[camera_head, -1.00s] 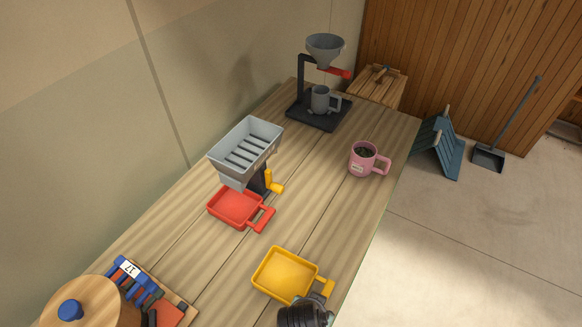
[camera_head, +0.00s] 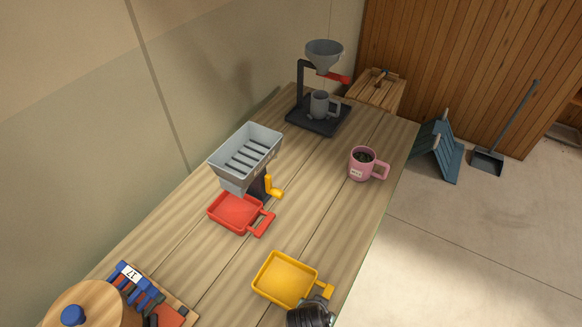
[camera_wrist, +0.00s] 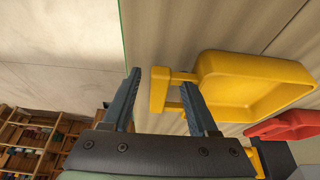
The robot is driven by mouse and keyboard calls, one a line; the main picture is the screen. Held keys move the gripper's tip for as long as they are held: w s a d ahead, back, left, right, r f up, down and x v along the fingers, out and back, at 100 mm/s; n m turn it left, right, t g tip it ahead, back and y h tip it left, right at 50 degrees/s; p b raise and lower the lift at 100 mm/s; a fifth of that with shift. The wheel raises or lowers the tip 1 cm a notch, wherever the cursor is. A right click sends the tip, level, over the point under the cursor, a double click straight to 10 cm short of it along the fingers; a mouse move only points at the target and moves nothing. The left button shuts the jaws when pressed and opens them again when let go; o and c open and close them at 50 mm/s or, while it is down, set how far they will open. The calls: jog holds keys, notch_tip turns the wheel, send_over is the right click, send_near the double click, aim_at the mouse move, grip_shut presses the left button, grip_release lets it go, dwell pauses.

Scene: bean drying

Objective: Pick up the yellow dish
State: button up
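The yellow dish (camera_head: 284,279) is a shallow square pan lying on the wooden table, with a short loop handle on its right. My gripper (camera_head: 314,308) is at the bottom of the head view, by the handle, and partly covers it. In the wrist view the yellow dish (camera_wrist: 240,88) is at the upper right, its handle pointing left. My gripper (camera_wrist: 160,80) is open there, with its fingers apart. The handle's end bar shows between them, the right finger overlapping the loop. Contact cannot be told.
A red dish (camera_head: 236,213) sits under a grey hopper (camera_head: 246,155) behind the yellow dish. A pink mug (camera_head: 364,165) stands near the right table edge. A grinder stand (camera_head: 318,120) is at the back. A wooden round-topped object (camera_head: 95,305) is at lower left.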

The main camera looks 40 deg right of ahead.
grip_shut()
dwell(0.3)
notch_tip(320, 180, up, 10)
jog(key=shift+r+b, duration=0.1)
jog(key=shift+b, duration=0.35)
dwell(0.3)
